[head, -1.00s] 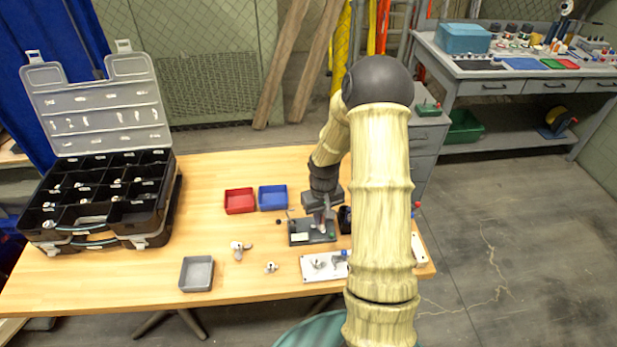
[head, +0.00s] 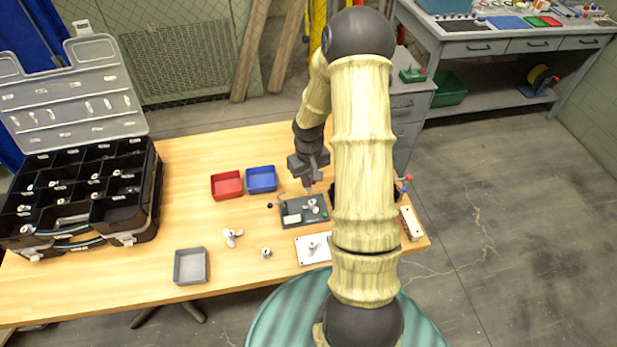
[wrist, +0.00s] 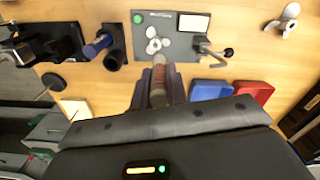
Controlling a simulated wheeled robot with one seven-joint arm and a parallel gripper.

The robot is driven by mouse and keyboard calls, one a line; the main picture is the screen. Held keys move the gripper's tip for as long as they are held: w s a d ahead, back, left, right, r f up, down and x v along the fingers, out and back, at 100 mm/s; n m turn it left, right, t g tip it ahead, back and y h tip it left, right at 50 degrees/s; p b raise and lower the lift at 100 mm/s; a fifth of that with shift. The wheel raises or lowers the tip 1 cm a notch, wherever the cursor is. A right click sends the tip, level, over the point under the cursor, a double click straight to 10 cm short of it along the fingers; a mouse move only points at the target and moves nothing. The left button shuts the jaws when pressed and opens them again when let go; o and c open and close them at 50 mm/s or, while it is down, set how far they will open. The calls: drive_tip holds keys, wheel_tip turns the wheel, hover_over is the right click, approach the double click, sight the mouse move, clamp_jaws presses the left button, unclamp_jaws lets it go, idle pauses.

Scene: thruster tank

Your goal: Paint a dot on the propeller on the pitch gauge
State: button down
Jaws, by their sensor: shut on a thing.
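The pitch gauge (head: 292,219) is a dark grey plate on the wooden table, with a small lever at its left end. A pale grey propeller (head: 312,205) lies on it near the right end. In the wrist view the gauge (wrist: 180,52) is at the top, with the propeller (wrist: 153,45) on it and a green round spot beside it. My gripper (head: 308,183) is above the gauge's far edge, apart from the propeller. In the wrist view it is shut on a slim pen-like marker (wrist: 158,84). I cannot tell whether the propeller bears a dot.
Red (head: 227,185) and blue (head: 261,179) bins stand behind the gauge. Loose propellers (head: 232,237), a white plate (head: 310,258) and a grey tray (head: 190,266) lie in front. A black compartment case (head: 150,190) is at left.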

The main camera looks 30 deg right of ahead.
sight(309, 191)
drive_tip(key=shift+f+b, duration=1.4)
drive_tip(key=shift+f, duration=0.3)
drive_tip(key=shift+s+f, duration=0.1)
drive_tip(key=shift+f, duration=0.6)
idle(2.3)
drive_tip(key=shift+r+p, duration=2.05)
drive_tip(key=shift+r, duration=0.6)
drive_tip(key=shift+a+f, duration=0.15)
